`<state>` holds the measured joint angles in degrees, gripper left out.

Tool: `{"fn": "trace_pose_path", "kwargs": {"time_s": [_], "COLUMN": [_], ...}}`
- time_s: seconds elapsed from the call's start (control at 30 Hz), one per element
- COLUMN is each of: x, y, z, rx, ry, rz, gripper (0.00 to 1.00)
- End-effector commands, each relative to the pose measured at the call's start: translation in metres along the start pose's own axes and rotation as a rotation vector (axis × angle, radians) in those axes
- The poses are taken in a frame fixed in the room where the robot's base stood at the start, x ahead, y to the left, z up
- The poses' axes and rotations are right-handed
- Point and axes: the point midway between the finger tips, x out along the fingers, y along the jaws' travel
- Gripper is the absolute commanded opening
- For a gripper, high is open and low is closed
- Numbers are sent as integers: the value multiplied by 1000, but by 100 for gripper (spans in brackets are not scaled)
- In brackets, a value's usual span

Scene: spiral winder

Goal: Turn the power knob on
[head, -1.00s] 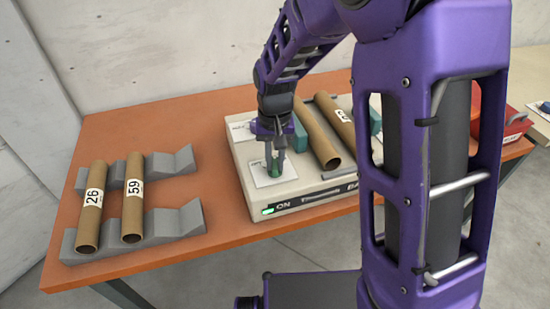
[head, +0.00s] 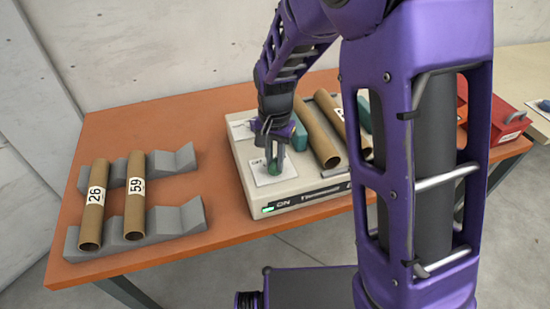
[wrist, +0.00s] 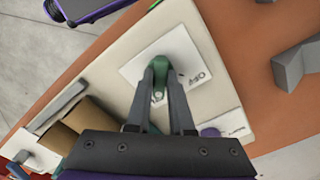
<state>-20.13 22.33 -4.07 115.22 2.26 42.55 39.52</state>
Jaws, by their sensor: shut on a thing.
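The power knob (head: 273,168) is a green knob on a white label plate (head: 272,178) at the front left of the cream winder box (head: 243,186). My gripper (head: 274,160) reaches down from above and is shut on the knob, its fingers on either side. In the wrist view the knob (wrist: 161,72) sits between the fingertips (wrist: 160,90). The label (wrist: 190,73) beside it has lettering I can only partly read. A green light (head: 267,209) glows next to "ON" on the front face of the box. My fingers hide part of the knob.
A red box (head: 510,122) stands at the right, partly behind my arm.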

Motion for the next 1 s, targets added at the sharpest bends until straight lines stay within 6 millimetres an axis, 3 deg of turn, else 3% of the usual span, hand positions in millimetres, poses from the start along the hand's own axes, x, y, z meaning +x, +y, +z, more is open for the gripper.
{"fn": "trace_pose_path", "kwargs": {"time_s": [0.2, 0.23, 0.4, 0.77, 1.0], "x": [-1, -1, -1, -5, -49], "y": [-1, -1, 0, 0, -1], "z": [-1, -1, 0, 0, -1], "rx": [3, 3, 1, 0, 0], "ry": [1, 1, 1, 1, 5], "rz": [-2, -2, -2, -2, -5], "gripper": [0, 22, 50, 50, 50]}}
